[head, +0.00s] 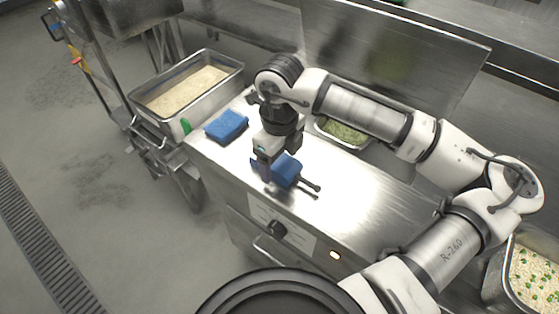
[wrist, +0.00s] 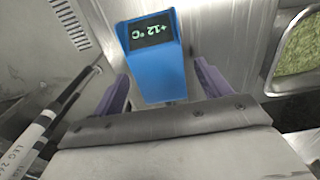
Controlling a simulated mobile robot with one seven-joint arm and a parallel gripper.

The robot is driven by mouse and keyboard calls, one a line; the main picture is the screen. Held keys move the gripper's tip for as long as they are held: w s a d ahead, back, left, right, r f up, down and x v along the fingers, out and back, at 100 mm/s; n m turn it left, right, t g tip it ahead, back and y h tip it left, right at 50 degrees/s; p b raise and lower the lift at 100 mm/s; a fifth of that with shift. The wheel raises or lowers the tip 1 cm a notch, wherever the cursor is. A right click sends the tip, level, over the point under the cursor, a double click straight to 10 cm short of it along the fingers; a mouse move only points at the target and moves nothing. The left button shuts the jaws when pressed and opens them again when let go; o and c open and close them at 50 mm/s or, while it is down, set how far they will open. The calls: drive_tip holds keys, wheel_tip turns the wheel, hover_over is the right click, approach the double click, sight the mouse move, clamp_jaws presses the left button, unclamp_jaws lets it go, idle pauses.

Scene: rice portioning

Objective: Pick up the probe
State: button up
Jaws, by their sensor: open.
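A blue box-shaped device with a dark display reading "+12 °C" lies between my fingers in the wrist view; I take it as the probe (wrist: 158,75). In the head view the blue probe body (head: 287,171) shows beside my gripper (head: 268,168), on the steel counter, partly hidden by it. My gripper points down over it. In the wrist view my gripper (wrist: 161,88) has its two purple fingers apart, one on each side of the blue body. I cannot tell whether they touch it. Dark thin rods (head: 310,187) stick out to its right.
A blue block (head: 227,126) lies left on the steel counter (head: 350,205). A large rice pan (head: 190,90) stands beyond the left end. A green-filled pan (head: 342,133) is sunk behind my arm. A rice pan with green bits (head: 535,275) is at right.

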sight(279, 162)
drive_tip(key=shift+f, duration=0.6)
drive_tip(key=c, duration=1.1)
drive_tip(key=shift+o, duration=0.2)
drive_tip(key=shift+r, duration=0.1)
wheel_tip(279, 162, up, 26)
drive_tip(key=p, duration=0.1)
